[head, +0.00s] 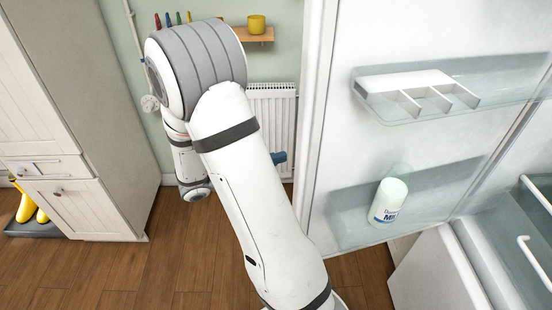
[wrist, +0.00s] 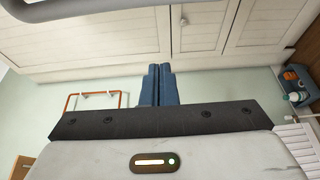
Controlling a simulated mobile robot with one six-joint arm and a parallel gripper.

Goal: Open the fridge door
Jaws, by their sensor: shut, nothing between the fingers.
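The fridge door (head: 335,120) stands open on the right of the head view, its inner side facing me. Its clear door shelves carry a white tray (head: 418,92) and a white milk bottle (head: 389,201). Part of the fridge body (head: 436,275) shows at the lower right. My gripper (head: 279,158) is left of the door's edge, partly hidden behind my arm. In the wrist view its blue fingers (wrist: 158,85) are shut together with nothing between them. The outer handle of the door is not visible in the head view.
A tall cream cupboard (head: 85,120) stands at left, with yellow boots (head: 27,207) beside it. A radiator (head: 271,115) and a wooden shelf with a yellow mug (head: 257,24) are on the back wall. The wooden floor (head: 170,265) between cupboard and door is clear.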

